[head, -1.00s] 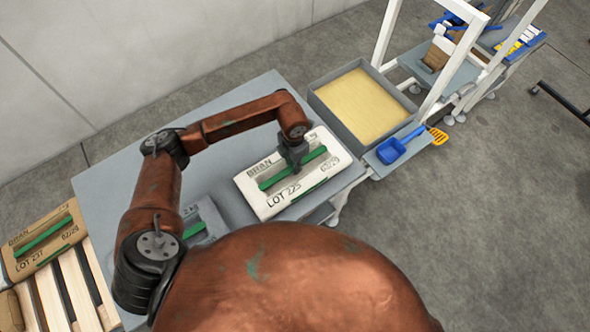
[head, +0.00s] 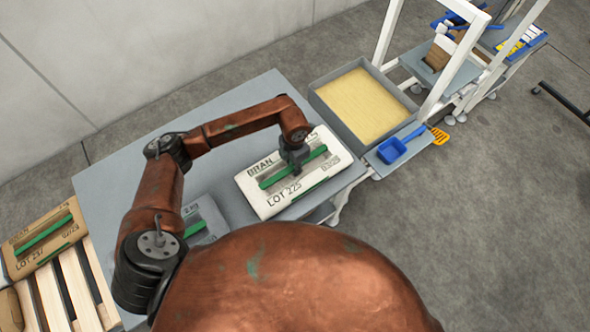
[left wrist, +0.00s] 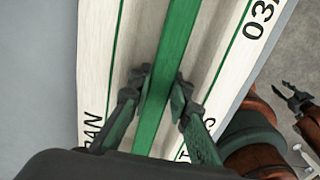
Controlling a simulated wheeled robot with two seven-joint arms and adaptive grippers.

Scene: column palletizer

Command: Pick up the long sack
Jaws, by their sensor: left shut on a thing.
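A long white sack (head: 268,204) marked BRAN, LOT 225 lies flat on the grey table, with a green strip (head: 318,155) along its top. My left gripper (head: 296,170) is over its middle, pointing down. In the left wrist view its two fingers (left wrist: 158,88) are shut on the green strip (left wrist: 174,38), one on each side. The sack (left wrist: 98,60) is under the fingers, and its ends run out of that view. My right gripper (left wrist: 291,93) shows at the right edge of the left wrist view, fingers apart and empty, away from the sack.
A grey sack (head: 208,216) lies on the table (head: 115,185), partly hidden by my left arm. A brown sack (head: 22,258) is at the left by a slatted pallet (head: 75,285). Beyond the white sack stand a tray (head: 340,126) of yellow grain, a blue scoop (head: 392,150) and a white frame (head: 388,35).

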